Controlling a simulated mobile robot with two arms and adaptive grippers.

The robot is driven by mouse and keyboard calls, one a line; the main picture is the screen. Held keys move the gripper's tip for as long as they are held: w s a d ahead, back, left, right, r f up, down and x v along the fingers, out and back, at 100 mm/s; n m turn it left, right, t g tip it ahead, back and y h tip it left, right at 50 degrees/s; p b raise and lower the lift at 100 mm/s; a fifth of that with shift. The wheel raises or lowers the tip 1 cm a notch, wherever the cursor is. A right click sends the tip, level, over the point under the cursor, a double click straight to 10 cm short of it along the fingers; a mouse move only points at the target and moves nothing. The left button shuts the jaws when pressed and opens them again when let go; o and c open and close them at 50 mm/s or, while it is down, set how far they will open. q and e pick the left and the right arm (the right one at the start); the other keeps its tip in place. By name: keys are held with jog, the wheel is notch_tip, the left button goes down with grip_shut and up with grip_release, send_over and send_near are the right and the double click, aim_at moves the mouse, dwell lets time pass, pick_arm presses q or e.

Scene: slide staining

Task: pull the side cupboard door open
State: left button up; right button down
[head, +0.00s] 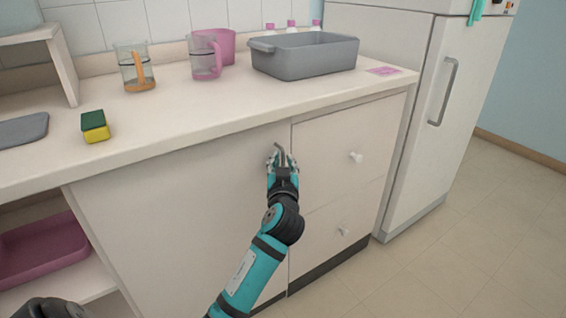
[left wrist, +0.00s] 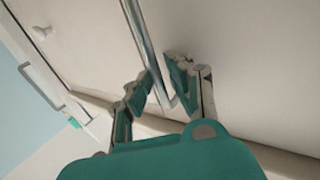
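The cupboard door (head: 185,215) is a plain cream panel under the counter, left of two stacked drawers. It looks shut, flush with the cabinet front. Its grey metal bar handle (head: 278,147) is near the door's upper right edge and partly hidden by my gripper. My left gripper (head: 282,161) is at the handle. In the left wrist view the handle (left wrist: 146,40) runs between the two fingers of the left gripper (left wrist: 161,78). The fingers stand apart on either side of the bar, and I see no firm grip on it. My right gripper is not in view.
Drawers (head: 340,150) with white knobs are right of the door, then a white fridge (head: 435,110). The counter holds a grey basin (head: 305,58), jugs (head: 136,66) and a sponge (head: 95,126). An open shelf with a pink tray (head: 42,250) is at left. Floor (head: 450,260) is clear at right.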

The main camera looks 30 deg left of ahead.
pick_arm(q)
jog(key=shift+w+a, duration=0.1)
grip_shut()
jog(key=shift+d, duration=0.2)
dwell(0.4)
